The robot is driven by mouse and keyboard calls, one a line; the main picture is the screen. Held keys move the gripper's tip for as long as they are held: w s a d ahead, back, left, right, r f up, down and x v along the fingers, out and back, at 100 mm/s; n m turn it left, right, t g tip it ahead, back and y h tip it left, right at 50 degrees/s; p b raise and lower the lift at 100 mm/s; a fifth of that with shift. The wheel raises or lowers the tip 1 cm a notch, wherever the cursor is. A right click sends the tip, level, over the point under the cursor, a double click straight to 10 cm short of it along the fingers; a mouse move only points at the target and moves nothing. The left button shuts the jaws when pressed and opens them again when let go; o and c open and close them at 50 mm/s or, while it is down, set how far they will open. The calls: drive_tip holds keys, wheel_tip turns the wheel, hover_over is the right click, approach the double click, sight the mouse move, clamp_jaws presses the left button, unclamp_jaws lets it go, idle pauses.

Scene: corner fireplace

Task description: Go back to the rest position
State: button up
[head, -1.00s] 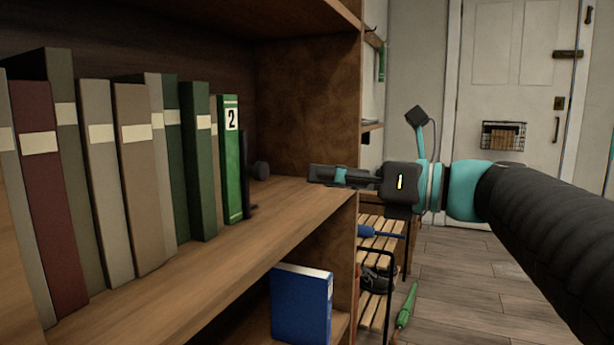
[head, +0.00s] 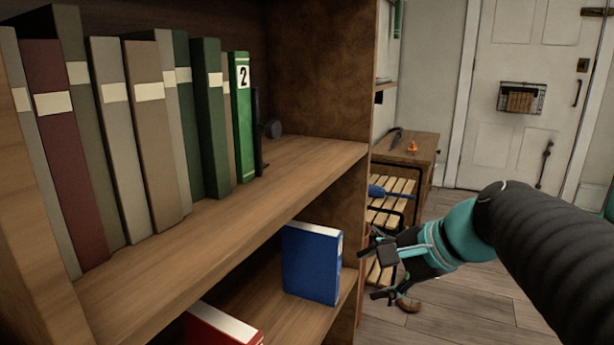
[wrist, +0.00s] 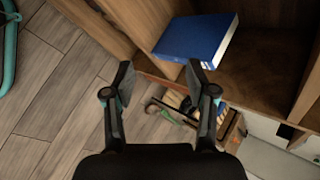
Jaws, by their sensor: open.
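My gripper (head: 372,266) is at the right of the bookcase in the head view, in front of the lower shelf's right end. In the wrist view my gripper (wrist: 160,80) shows two fingers spread apart with nothing between them. My arm comes in from the right of the head view and bends down to the gripper. A blue book (head: 312,262) stands on the lower shelf, left of the gripper and apart from it; it also shows at the top of the wrist view (wrist: 195,37).
The bookcase's upper shelf (head: 290,170) holds a row of books, including a green one marked 2 (head: 242,115). A red book (head: 222,325) lies below. A slatted rack (head: 392,195) and wooden cabinet (head: 415,150) stand behind. Floor (head: 455,300) is open at right.

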drive_tip(key=s+d+f+n+h+p, duration=0.1)
drive_tip(key=s+d+n+h+p, duration=0.1)
drive_tip(key=s+n, duration=0.4)
drive_tip(key=s+d+f+n+h+p, duration=0.2)
drive_tip(key=s+n+h+p, duration=0.2)
drive_tip(key=s+n, duration=0.2)
drive_tip(key=shift+s+d+f+g+h+p, duration=0.2)
drive_tip(key=shift+s+f+g+h+p, duration=0.1)
drive_tip(key=shift+s+p, duration=0.15)
idle(1.0)
